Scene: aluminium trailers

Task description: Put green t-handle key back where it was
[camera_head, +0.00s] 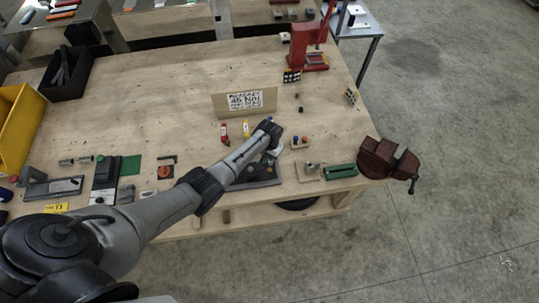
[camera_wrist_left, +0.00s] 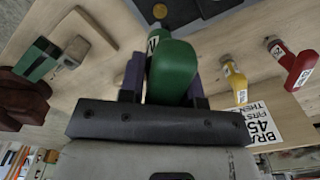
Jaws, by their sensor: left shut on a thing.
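The green t-handle key (camera_wrist_left: 172,68) is held by its rounded handle in my left gripper (camera_wrist_left: 163,88), which is shut on it in the left wrist view. In the head view my left gripper (camera_head: 273,148) is above the dark plate (camera_head: 264,178) near the table's front edge. There the green key is hidden or too small to make out. A yellow-handled key (camera_wrist_left: 235,82) and a red-handled key (camera_wrist_left: 290,64) are beside the gripper in the wrist view. The green key's lower end is out of sight. My right gripper is not in view.
A cardboard sign (camera_head: 245,101) stands behind the keys. A red vise (camera_head: 387,160) is at the right corner, with a green-topped item (camera_head: 341,171) next to it. Small coloured pieces (camera_head: 299,141) are right of the gripper. The table's back middle is mostly clear.

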